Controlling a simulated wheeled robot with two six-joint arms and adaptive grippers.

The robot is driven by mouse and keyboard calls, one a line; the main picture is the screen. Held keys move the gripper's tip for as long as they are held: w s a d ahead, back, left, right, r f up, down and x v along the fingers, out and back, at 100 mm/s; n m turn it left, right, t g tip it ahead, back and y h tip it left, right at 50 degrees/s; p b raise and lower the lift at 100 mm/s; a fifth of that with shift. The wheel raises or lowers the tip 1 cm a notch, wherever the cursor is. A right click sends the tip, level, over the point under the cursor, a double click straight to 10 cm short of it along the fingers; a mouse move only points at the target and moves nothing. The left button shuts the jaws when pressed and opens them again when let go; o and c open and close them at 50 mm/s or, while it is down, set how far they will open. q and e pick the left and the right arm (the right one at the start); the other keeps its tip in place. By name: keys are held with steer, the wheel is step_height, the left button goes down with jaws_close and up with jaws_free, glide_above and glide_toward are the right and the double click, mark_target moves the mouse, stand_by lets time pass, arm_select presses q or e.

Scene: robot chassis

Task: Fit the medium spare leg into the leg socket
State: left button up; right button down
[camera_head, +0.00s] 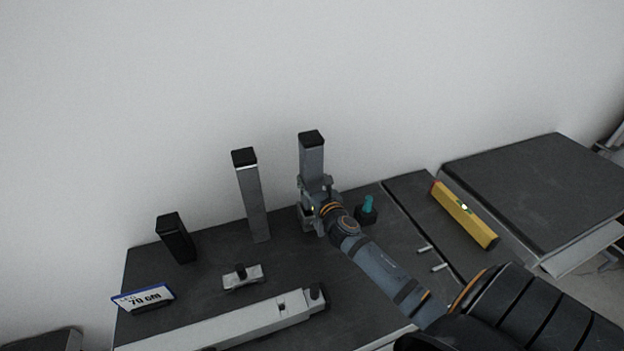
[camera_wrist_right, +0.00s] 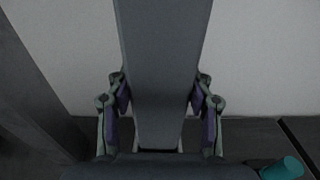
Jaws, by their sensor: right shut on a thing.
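A grey square leg with a black cap (camera_head: 312,157) stands upright in my right gripper (camera_head: 315,190) in the head view. The right gripper is shut around its lower half. In the right wrist view, the leg (camera_wrist_right: 162,70) fills the middle between the two fingers (camera_wrist_right: 160,105). Its lower end is hidden by the gripper, so I cannot tell whether it touches the table. A second grey leg with a black cap (camera_head: 253,200) stands to the left, and a short black leg (camera_head: 176,238) stands farther left. I cannot identify the leg socket for certain. My left gripper is out of view.
A small grey fitting with a black knob (camera_head: 249,278) and a long light beam (camera_head: 225,328) lie in front on the dark table. A 70 cm sign (camera_head: 144,298) is at the left.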

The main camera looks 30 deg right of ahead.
steer(key=shift+f, duration=0.2)
steer(key=shift+r+p, duration=0.1)
steer(key=shift+p, duration=0.35)
stand_by(1.5)
steer(key=shift+a+f+b, duration=0.1)
steer(key=shift+f+b, duration=2.85)
steer(key=shift+f, duration=0.45)
steer(key=shift+r, duration=0.1)
steer(key=shift+r+p, duration=2.95)
steer(key=shift+p, duration=0.25)
